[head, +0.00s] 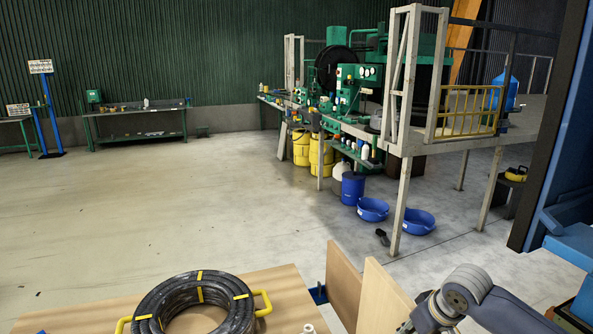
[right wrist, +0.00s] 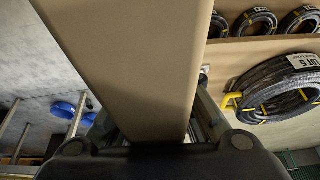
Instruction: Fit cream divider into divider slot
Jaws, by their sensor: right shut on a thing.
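The cream divider (head: 384,298) is a flat upright panel at the bottom centre of the head view. It fills the middle of the right wrist view (right wrist: 135,60). My right gripper (right wrist: 150,125) is shut on it, with a finger on either side. In the head view the right arm comes in from the lower right, and the fingertips are mostly hidden behind the panel and the picture's edge. I cannot make out the divider slot. My left gripper is out of view.
A black hose coil (head: 196,303) with yellow bands and handles lies on the wooden surface (head: 285,283) at the lower left. The right wrist view shows a labelled coil (right wrist: 275,88) and several smaller coils (right wrist: 255,22). Blue basins (head: 372,210) stand on the floor beyond.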

